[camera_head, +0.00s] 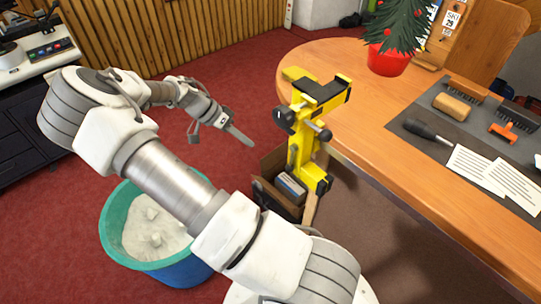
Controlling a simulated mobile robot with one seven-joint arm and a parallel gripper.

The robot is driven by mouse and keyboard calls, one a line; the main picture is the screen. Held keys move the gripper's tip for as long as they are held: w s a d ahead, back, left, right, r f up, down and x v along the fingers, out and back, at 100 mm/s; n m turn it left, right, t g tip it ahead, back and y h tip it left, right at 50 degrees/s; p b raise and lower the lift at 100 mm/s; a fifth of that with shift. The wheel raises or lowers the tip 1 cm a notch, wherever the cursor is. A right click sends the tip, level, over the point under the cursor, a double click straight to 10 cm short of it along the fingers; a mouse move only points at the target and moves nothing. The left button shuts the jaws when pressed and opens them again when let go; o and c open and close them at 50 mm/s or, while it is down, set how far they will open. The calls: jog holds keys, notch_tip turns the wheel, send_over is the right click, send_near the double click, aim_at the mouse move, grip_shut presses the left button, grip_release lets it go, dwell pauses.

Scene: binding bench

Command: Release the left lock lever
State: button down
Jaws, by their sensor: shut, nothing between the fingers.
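A yellow clamp-like fixture (297,150) stands upright at the left edge of the wooden table. It has a black top piece (322,90) and several dark knobs or levers. A dark round knob (284,119) sticks out on its left side, and another dark-tipped lever (324,134) on its right. I cannot tell for sure which part is the left lock lever. My gripper (248,142) is shut and empty. It hangs left of the fixture, apart from it, with its fingers pointing down and right toward it.
A cardboard box (265,196) with things in it stands under the fixture. A teal bucket (112,235) of white material is on the red carpet. The table (375,150) carries a small potted tree (388,60), brushes and a grey mat (400,128) with cards.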

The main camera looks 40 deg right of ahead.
jog(key=s+d+f, duration=0.6)
jog(key=s, duration=0.1)
jog(key=shift+s+f, duration=0.2)
jog(key=shift+f, duration=0.2)
dwell(0.3)
jog(key=shift+s+d+f, duration=0.1)
jog(key=shift+s+d+r+n+g+h+b, duration=0.1)
jog(key=shift+s+r+n+g+h+b, duration=0.25)
jog(key=shift+s+n+g+h+b, duration=1.15)
jog(key=shift+s+d+r+n+g+h+b, duration=0.15)
jog(key=shift+s+r+n+g+h+b, duration=0.5)
jog(key=shift+s+g, duration=1.55)
jog(key=shift+s+d+n+g+h+b, duration=0.1)
jog(key=shift+s+n+g+h+b, duration=0.7)
jog(key=shift+g, duration=1.7)
jog(key=shift+s+r+y+b, duration=0.1)
jog(key=shift+s+y+b, duration=0.2)
jog(key=shift+b, duration=0.3)
